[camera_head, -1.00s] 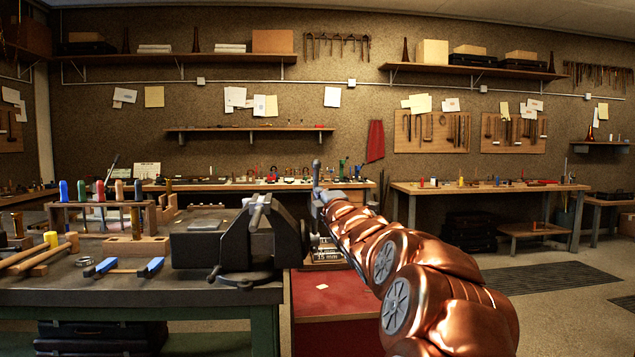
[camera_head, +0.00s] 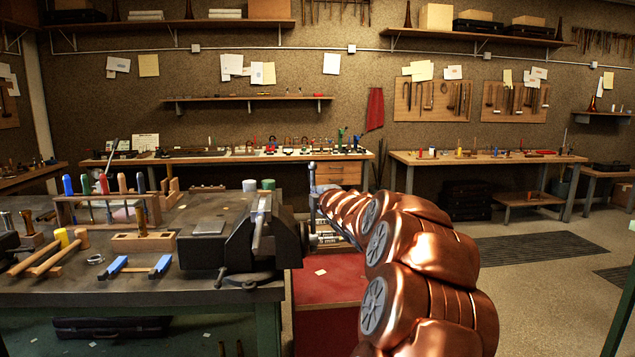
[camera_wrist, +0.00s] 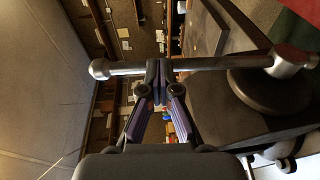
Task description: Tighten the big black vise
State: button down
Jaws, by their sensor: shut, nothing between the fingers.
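The big black vise (camera_head: 240,243) is mounted at the right corner of the workbench. Its steel handle bar (camera_head: 312,180) stands roughly upright at the right side, with a round knob at the top. My gripper (camera_head: 322,192) is at this bar, small and partly hidden. In the wrist view the bar (camera_wrist: 215,64) crosses the picture, with a knob at each end. My gripper (camera_wrist: 160,82) is shut with its fingertips at the bar, nearer the left knob, and holds nothing. Whether the fingers touch the bar is unclear.
The workbench (camera_head: 60,290) carries a tool rack (camera_head: 110,205), mallets (camera_head: 50,252) and blue-handled tools (camera_head: 135,267) left of the vise. A red cabinet (camera_head: 325,285) stands below my arm. Floor on the right is open.

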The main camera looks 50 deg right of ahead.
jog(key=shift+w+d+p, duration=0.15)
jog(key=shift+w+p, duration=0.05)
jog(key=shift+p, duration=0.4)
dwell(0.3)
jog(key=b+v, duration=0.1)
jog(key=v, duration=1.3)
jog(key=shift+b, duration=0.4)
jog(key=shift+r, duration=0.1)
